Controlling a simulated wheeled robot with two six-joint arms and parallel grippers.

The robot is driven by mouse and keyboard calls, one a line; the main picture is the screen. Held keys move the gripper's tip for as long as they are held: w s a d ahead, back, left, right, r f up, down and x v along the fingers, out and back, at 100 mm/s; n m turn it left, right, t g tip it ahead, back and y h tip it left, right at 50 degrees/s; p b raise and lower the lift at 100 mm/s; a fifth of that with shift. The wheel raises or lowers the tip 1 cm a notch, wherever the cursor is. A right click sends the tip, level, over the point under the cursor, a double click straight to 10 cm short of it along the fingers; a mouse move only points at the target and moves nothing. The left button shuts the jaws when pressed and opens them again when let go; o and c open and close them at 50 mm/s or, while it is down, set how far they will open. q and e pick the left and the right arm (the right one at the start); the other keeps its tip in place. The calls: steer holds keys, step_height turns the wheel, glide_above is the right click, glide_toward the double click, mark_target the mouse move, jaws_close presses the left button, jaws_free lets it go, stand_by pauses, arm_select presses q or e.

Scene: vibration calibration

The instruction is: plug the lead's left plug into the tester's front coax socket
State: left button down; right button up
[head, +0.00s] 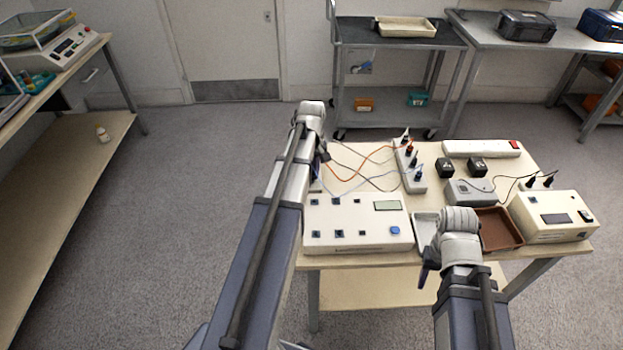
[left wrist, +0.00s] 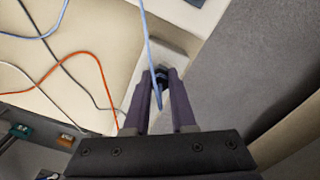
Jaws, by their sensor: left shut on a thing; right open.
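A large cream box (head: 357,240), which looks like the tester, stands at the table's front left. It has several dark sockets, a small screen and a blue button on top. My left gripper (head: 317,182) is at the box's back left corner, largely hidden by my arm. In the left wrist view its purple fingers (left wrist: 160,88) are shut on a small dark blue plug (left wrist: 160,73). A light blue lead (left wrist: 147,35) runs past the fingers. My right gripper (head: 427,272) is open near the table's front edge, mostly hidden by its wrist.
A white strip (head: 412,178) with several coloured plugs stands behind the box, with orange, blue and dark leads across the tabletop. A brown tray (head: 498,240), a grey box (head: 468,190), two black blocks and another cream device (head: 552,228) stand to the right.

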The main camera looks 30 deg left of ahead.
arm_select(q)
steer(key=shift+r, duration=0.15)
arm_select(e)
steer(key=shift+r, duration=0.2)
arm_select(q)
steer(key=shift+r+p, duration=1.65)
steer(key=shift+p, duration=0.15)
arm_select(e)
step_height(320, 180, up, 3)
steer(key=shift+r, duration=0.1)
arm_select(q)
steer(key=shift+s, duration=0.1)
